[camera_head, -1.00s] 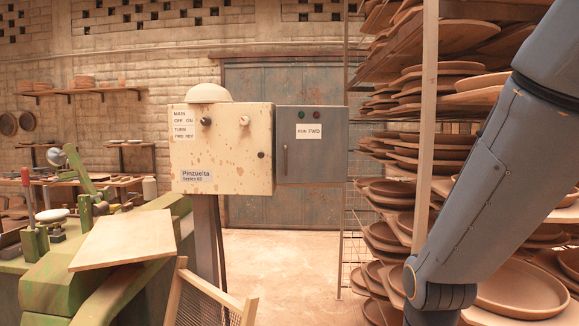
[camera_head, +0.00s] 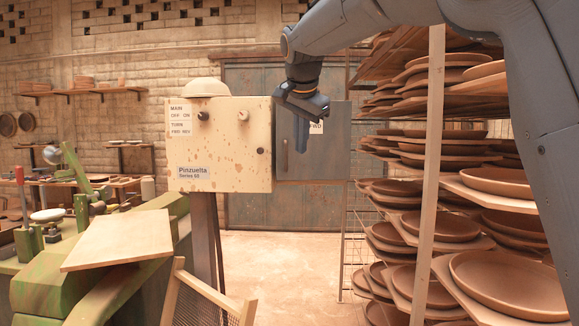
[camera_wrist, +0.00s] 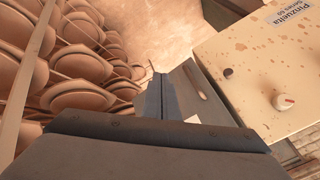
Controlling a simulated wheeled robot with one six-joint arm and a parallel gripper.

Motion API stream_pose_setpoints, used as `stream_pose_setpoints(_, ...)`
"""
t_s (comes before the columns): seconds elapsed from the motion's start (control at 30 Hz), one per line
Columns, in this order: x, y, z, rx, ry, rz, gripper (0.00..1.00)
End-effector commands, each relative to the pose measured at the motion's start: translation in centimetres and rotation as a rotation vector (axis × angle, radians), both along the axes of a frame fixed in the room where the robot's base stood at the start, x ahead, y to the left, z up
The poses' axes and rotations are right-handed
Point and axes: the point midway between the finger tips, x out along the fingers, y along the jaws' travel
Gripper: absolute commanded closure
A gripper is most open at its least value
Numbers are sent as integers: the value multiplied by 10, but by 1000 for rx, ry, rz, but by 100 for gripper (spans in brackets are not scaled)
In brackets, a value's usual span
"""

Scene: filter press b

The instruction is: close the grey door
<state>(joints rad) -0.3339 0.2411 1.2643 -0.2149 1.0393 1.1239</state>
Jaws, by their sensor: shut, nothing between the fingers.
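A grey panel with a slim vertical handle, which I take for the grey door (camera_head: 330,165), is directly right of the cream control box (camera_head: 220,145). It faces me, and I cannot tell how far it stands open. The cream box (camera_wrist: 262,70) is farther right.
Racks of brown clay plates (camera_head: 500,240) fill the right side, close to my arm. A green machine (camera_head: 50,285) with a wooden board (camera_head: 118,240) stands at the lower left. A wooden frame (camera_head: 205,300) leans below the box. Open floor (camera_head: 285,265) lies behind.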

Motion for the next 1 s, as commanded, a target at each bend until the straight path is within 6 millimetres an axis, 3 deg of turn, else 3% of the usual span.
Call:
stream_pose_setpoints(0.1,3,6,9,15,-12,-18,100)
stream_pose_setpoints(0.23,10,6,2,18,-12,-22,100)
stream_pose_setpoints(0.7,63,6,-69,17,-10,-21,100)
stream_pose_setpoints(1.0,87,29,-66,18,-14,-18,100)
